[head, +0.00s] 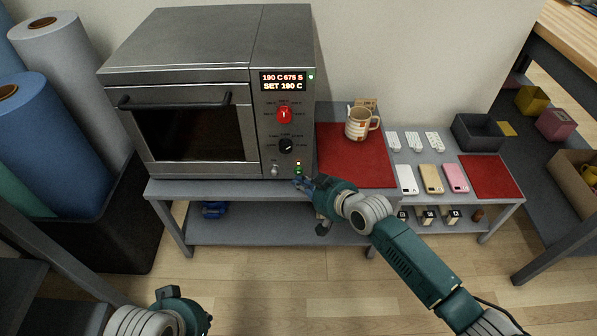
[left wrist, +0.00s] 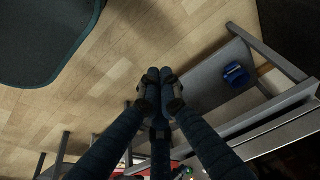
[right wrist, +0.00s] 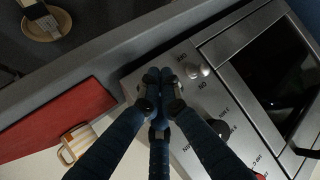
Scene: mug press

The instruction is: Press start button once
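The oven (head: 205,85) stands on a grey bench, its door closed. Its panel has a display (head: 283,82) reading 190 C 675 S and SET 190 C, a red knob (head: 285,115), a black knob (head: 286,146) and a silver toggle (head: 275,170). My left gripper (left wrist: 159,77) is shut and empty, low at the front left.
A red mat (head: 350,175) with a striped mug (head: 361,124) lies right of the oven. Phones (head: 431,179), white remotes (head: 413,142), a dark bin (head: 477,132) and another red mat (head: 491,178) are further right. Fabric rolls (head: 60,130) stand left. The front floor is clear.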

